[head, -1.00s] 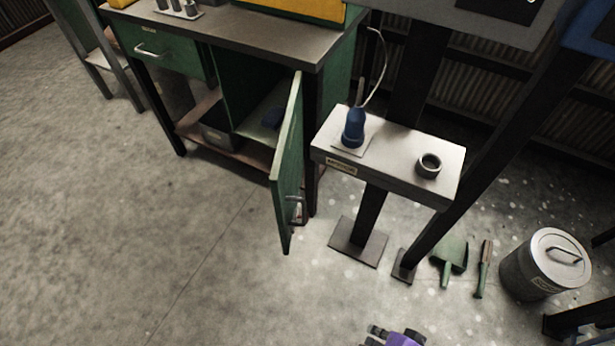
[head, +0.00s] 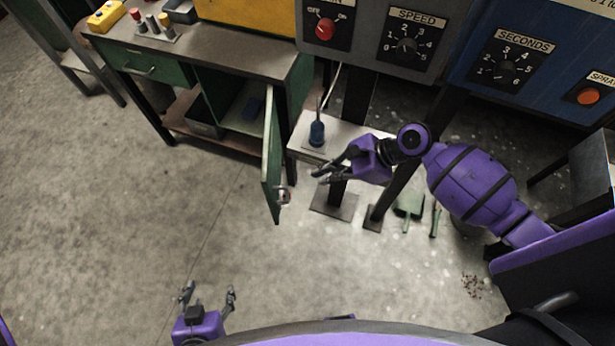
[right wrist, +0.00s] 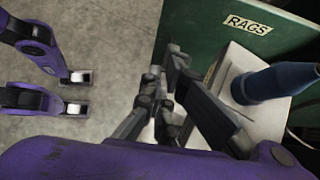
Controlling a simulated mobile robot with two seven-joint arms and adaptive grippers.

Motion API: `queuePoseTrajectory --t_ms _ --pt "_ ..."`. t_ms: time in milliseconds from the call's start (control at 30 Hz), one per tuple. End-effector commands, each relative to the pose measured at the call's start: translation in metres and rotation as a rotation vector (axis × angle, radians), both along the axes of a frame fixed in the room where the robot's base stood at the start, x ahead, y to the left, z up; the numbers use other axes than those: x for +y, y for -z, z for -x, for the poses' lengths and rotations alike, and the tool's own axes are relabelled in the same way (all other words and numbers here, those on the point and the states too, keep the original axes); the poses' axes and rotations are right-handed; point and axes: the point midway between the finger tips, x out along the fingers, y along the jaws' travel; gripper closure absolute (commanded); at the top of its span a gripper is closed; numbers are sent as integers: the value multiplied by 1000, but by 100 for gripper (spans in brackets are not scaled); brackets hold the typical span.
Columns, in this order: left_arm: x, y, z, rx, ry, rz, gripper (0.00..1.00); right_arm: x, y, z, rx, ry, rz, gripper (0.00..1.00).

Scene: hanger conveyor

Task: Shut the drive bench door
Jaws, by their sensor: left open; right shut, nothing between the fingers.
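The green door (head: 271,160) of the drive bench (head: 222,51) stands open in the head view, swung out toward me. Its metal handle (head: 283,195) is near the lower free edge. My right gripper (head: 318,174) is shut and empty, to the right of the door, by the front of the small stand. In the right wrist view its fingers (right wrist: 172,62) are close to a green panel labelled RAGS (right wrist: 215,35); contact cannot be told. My left gripper (head: 207,290) is open and empty, low over the floor, well in front of the bench.
The stand (head: 347,137) with a blue bottle-like thing (head: 317,133) is just right of the door. Grey and blue control panels (head: 520,68) rise behind my right arm. A dustpan (head: 408,206) lies on the floor at right. The floor left of the door is clear.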

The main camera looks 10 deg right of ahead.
Motion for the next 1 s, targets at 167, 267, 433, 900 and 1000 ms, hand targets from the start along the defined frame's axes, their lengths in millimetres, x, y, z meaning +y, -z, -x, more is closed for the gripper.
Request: queuePoseTrajectory --t_ms 167,267,433,900,1000 --pt "0 6 3 9 1 -1 39 24 27 -2 4 -3 -3 100" --pt "0 8 4 12 2 -1 39 40 43 -5 2 -3 -2 100" --pt "0 12 6 16 3 -2 39 64 68 -10 1 -2 -1 100" --pt "0 4 1 4 0 0 39 103 66 -17 -3 -2 1 100" --pt "0 4 2 5 0 0 39 103 66 -17 -3 -3 1 100"
